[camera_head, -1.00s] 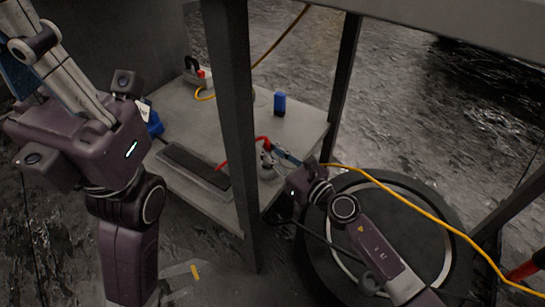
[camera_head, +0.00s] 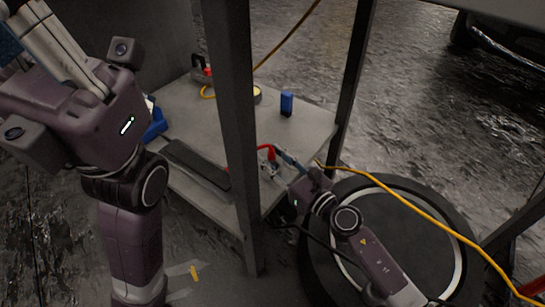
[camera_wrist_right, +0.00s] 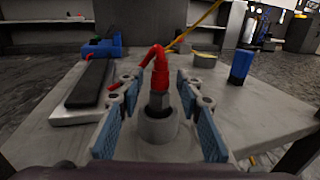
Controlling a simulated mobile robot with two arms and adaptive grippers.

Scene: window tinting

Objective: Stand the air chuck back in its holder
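The air chuck (camera_wrist_right: 160,75) has a red bent head on a grey hexagonal body, with a thin red arm reaching left. In the right wrist view it stands upright, its lower end inside a round grey holder (camera_wrist_right: 158,128). The chuck (camera_head: 267,150) also shows in the head view, near the shelf's front edge. My right gripper (camera_wrist_right: 158,108) is open, its blue-padded fingers on either side of the chuck with gaps to both. My left gripper (camera_head: 38,42) is at the upper left of the head view, partly cut off. Its opening cannot be made out.
A grey post (camera_head: 235,130) stands before the shelf (camera_head: 300,130). A black pad (camera_wrist_right: 92,80) lies left of the chuck. A blue box (camera_head: 287,103) stands farther back, with a blue object (camera_head: 154,122) at left. A yellow hose (camera_head: 420,213) runs at right.

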